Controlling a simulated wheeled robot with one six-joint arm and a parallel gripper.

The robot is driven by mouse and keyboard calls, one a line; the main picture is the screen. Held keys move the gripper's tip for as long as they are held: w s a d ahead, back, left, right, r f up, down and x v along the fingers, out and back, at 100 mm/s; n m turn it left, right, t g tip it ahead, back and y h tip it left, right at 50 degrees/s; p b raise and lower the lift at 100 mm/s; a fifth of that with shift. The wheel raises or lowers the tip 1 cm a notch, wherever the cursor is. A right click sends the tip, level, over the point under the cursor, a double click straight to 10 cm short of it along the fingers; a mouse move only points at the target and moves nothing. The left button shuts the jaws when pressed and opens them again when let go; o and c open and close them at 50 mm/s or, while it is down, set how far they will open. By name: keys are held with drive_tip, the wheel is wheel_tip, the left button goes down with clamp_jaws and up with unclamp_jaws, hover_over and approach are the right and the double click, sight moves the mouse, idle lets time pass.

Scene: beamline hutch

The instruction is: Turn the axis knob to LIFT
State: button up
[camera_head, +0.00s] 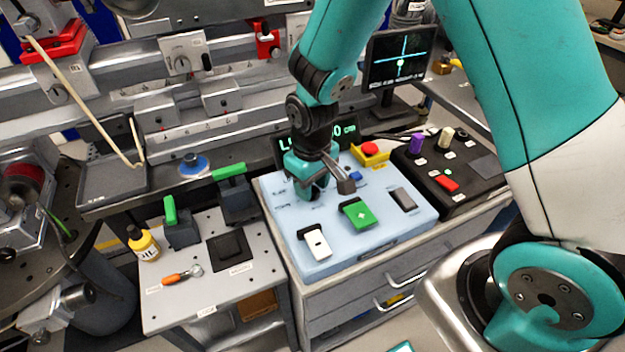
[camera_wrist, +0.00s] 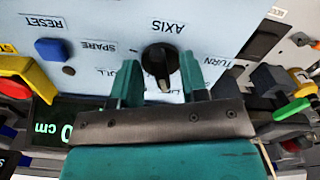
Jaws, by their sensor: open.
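The black axis knob (camera_wrist: 157,60) is on the pale blue panel (camera_wrist: 100,15), near the upside-down AXIS label in the wrist view. Its pale pointer faces down in that picture, toward a label partly hidden by my gripper. A TURN label lies to the right, and a partly covered label to the left. My gripper (camera_wrist: 160,78) is open, one teal finger on each side of the knob, with visible gaps. In the head view my gripper (camera_head: 328,186) is low over the panel (camera_head: 285,222) and hides the knob.
The panel also carries a green block (camera_head: 357,215), a white switch (camera_head: 315,242), a grey switch (camera_head: 403,200) and a red button on yellow (camera_head: 370,150). A black control box (camera_head: 450,165) adjoins it at right. A tool cart (camera_head: 215,285) stands at left.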

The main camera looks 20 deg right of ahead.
wheel_tip(320, 180, up, 18)
drive_tip(key=shift+f+p, duration=0.25)
drive_tip(key=shift+p, duration=0.05)
idle(0.4)
